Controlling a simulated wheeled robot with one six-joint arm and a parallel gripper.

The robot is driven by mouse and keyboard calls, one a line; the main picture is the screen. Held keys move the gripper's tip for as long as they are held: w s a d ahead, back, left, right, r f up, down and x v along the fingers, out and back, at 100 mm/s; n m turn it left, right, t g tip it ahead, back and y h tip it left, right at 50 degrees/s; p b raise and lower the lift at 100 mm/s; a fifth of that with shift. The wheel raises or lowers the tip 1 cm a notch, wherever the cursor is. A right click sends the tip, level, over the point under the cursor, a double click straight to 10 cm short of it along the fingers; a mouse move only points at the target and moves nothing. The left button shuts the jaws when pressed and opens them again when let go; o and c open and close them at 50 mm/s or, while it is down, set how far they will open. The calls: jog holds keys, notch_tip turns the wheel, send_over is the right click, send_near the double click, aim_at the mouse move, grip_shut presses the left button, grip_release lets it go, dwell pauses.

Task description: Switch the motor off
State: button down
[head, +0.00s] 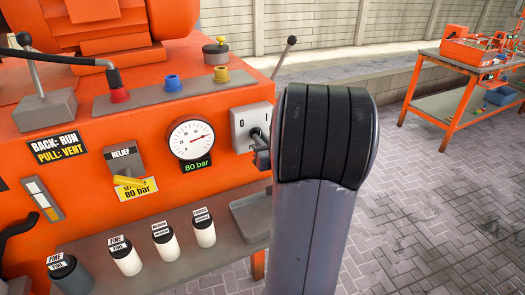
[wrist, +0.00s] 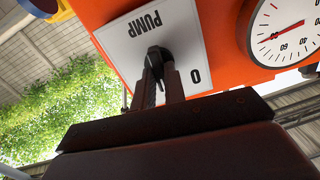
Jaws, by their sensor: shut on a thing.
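The grey switch plate (head: 248,116) is on the orange machine's front, right of the gauge. It carries a 0 and a 1 mark in the head view. The plate also fills the middle of the wrist view (wrist: 125,45), where PUMP and 0 show upside down. A black switch knob (wrist: 155,52) stands out from it. My gripper (wrist: 161,80) is shut on this knob, one finger on each side. In the head view my gripper (head: 262,157) is at the plate's lower right, partly hidden by my arm. Which mark the knob points to is unclear.
A round gauge (head: 192,140) reads about 80 bar. A yellow-handled relief lever (head: 130,182) is left of it. Several white bottles (head: 165,240) stand on the grey shelf below. An orange workbench (head: 465,85) stands back right; paving between is clear.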

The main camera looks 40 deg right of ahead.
jog(key=shift+a+n+b, duration=0.1)
jog(key=shift+n+b, duration=3.4)
jog(key=shift+n, duration=0.7)
jog(key=c, duration=1.5)
grip_release()
jog(key=shift+o, duration=0.2)
jog(key=shift+s, duration=0.1)
jog(key=v, duration=1)
jog(key=shift+s, duration=0.3)
